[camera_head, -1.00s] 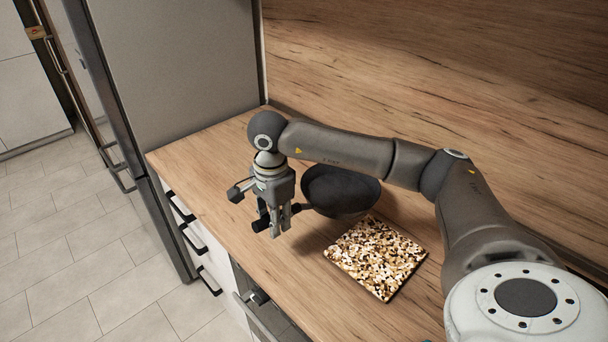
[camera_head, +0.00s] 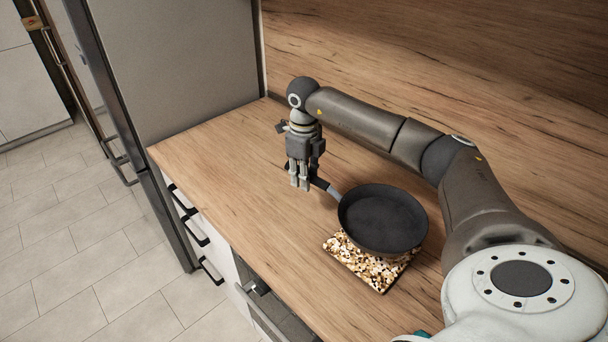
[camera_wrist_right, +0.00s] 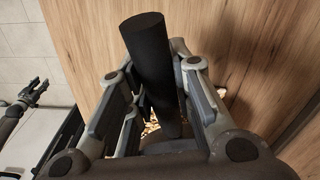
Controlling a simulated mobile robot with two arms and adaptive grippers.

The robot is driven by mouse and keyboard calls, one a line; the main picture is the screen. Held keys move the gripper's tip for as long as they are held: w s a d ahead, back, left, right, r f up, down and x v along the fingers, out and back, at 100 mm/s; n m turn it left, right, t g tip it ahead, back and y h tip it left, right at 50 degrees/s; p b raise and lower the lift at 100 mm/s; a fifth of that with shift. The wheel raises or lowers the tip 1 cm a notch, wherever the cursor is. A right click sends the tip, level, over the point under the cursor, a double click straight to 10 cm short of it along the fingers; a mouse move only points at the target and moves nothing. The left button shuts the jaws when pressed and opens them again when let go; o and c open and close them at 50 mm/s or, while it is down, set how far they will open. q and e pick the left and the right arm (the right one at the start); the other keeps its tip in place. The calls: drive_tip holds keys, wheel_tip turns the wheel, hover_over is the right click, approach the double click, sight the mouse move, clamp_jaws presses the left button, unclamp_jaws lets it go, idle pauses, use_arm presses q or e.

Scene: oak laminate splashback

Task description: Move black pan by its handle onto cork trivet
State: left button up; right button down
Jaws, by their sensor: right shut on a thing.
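The black pan (camera_head: 383,220) is over the far part of the speckled cork trivet (camera_head: 368,270) in the head view and hides that part. I cannot tell whether its base touches the trivet. Its handle (camera_head: 322,184) points left to my right gripper (camera_head: 302,184). That gripper is shut on the handle. In the right wrist view the dark handle (camera_wrist_right: 152,65) lies between the fingers, and the pan's body is mostly hidden by them. My left gripper (camera_wrist_right: 36,90) shows small at the left of the right wrist view, its fingers apart and empty.
The wooden counter (camera_head: 230,150) is clear left of the pan. A tall grey cabinet side (camera_head: 180,65) stands at its far left end, and the wooden splashback (camera_head: 450,60) runs behind. Drawers with dark handles (camera_head: 195,236) line the front.

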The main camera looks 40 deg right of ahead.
drive_tip(key=shift+w+r, duration=0.1)
drive_tip(key=shift+w, duration=0.05)
drive_tip(key=shift+f+b, duration=2.05)
drive_tip(key=shift+f, duration=1.45)
drive_tip(key=shift+a+f+b, duration=0.1)
drive_tip(key=shift+f+b, duration=0.2)
drive_tip(key=shift+f, duration=0.2)
drive_tip(key=c, duration=1.2)
unclamp_jaws()
drive_tip(key=shift+r, duration=0.1)
